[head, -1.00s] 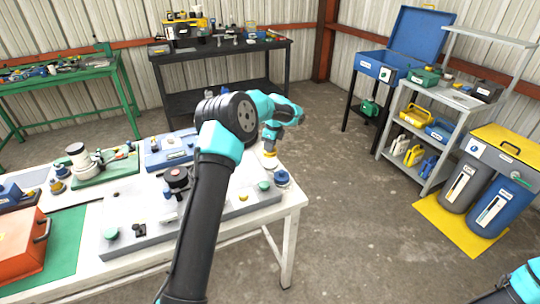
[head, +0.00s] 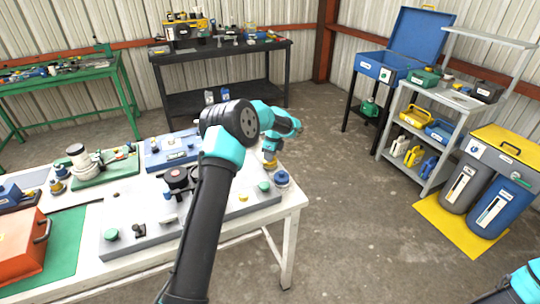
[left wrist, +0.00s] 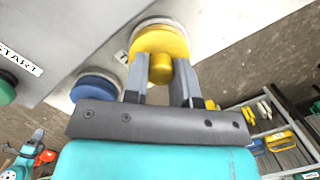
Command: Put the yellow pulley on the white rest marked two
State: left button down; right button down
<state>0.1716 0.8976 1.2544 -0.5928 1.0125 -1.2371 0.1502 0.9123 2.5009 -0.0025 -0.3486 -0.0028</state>
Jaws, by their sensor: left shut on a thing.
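My left gripper (head: 269,158) is shut on the yellow pulley (left wrist: 160,44), holding it by its small hub between the two fingers. In the head view the yellow pulley (head: 269,167) shows only in part, below the gripper at the panel's far right corner. In the left wrist view a pale round rim, the white rest (left wrist: 150,22), shows just behind the pulley's edge. I cannot tell whether the two touch. A label beside it is mostly hidden by a finger; one letter like T shows. My right gripper's jaws are not in view.
A blue round piece (head: 281,178) sits close by on the grey panel (head: 150,247); it also shows in the left wrist view (left wrist: 95,88). A green knob (head: 264,186) and a black round part (head: 178,178) stand on the panel. The white table (head: 290,205) ends just right.

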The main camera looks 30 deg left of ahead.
aim_at(274, 160)
pick_arm(q)
jog(key=shift+f, duration=0.1)
jog(key=c, duration=0.9)
grip_release()
jog(key=r, duration=0.4)
jog(key=d+r, duration=0.1)
jog(key=r, duration=0.7)
jog(key=shift+w+d+r, duration=0.1)
jog(key=shift+w+d, duration=0.05)
jog(key=shift+d, duration=0.25)
